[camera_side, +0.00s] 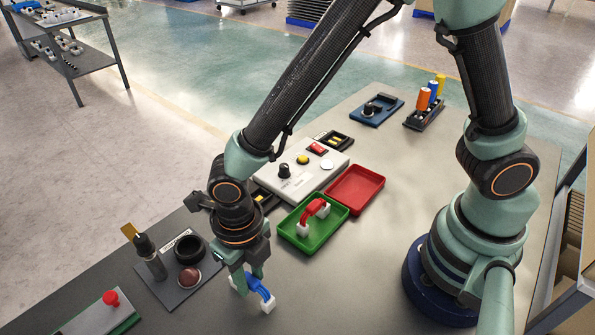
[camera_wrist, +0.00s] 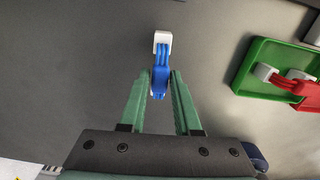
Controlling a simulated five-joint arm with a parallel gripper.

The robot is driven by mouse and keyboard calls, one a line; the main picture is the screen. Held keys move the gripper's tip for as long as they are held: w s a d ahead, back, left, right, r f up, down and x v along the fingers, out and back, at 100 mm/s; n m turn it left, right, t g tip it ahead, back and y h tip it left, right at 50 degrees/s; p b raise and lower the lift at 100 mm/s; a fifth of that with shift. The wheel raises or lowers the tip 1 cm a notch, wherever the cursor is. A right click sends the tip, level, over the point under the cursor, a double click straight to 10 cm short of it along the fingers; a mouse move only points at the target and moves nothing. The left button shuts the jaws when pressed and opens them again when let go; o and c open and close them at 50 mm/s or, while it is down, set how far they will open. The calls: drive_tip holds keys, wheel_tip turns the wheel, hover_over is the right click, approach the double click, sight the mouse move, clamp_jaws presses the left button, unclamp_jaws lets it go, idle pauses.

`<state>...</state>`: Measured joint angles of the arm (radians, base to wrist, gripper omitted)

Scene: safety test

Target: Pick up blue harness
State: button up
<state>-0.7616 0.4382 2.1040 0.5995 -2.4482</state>
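The blue harness (camera_side: 259,288) is a short bundle of blue wires with white end connectors. It is on the grey table, at the lower middle of the side view. In the wrist view the blue harness (camera_wrist: 160,76) lies between my two fingers, with one white connector beyond the fingertips; its near end is hidden. My gripper (camera_side: 248,279) points down at the harness. In the wrist view my gripper (camera_wrist: 162,76) has its fingers apart on either side of the blue wires, very close to them. Firm contact cannot be made out.
A green tray (camera_side: 289,242) with a red harness (camera_side: 314,211) lies right of my gripper, beside an empty red tray (camera_side: 341,198). A control box (camera_side: 287,184) stands behind. A dark plate with a knob and ring (camera_side: 177,285) is at the left. Bare table lies right of the blue harness.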

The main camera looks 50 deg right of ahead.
sight(249, 278)
clamp_jaws()
drive_tip(key=shift+r, duration=3.25)
drive_tip(key=shift+w, duration=0.1)
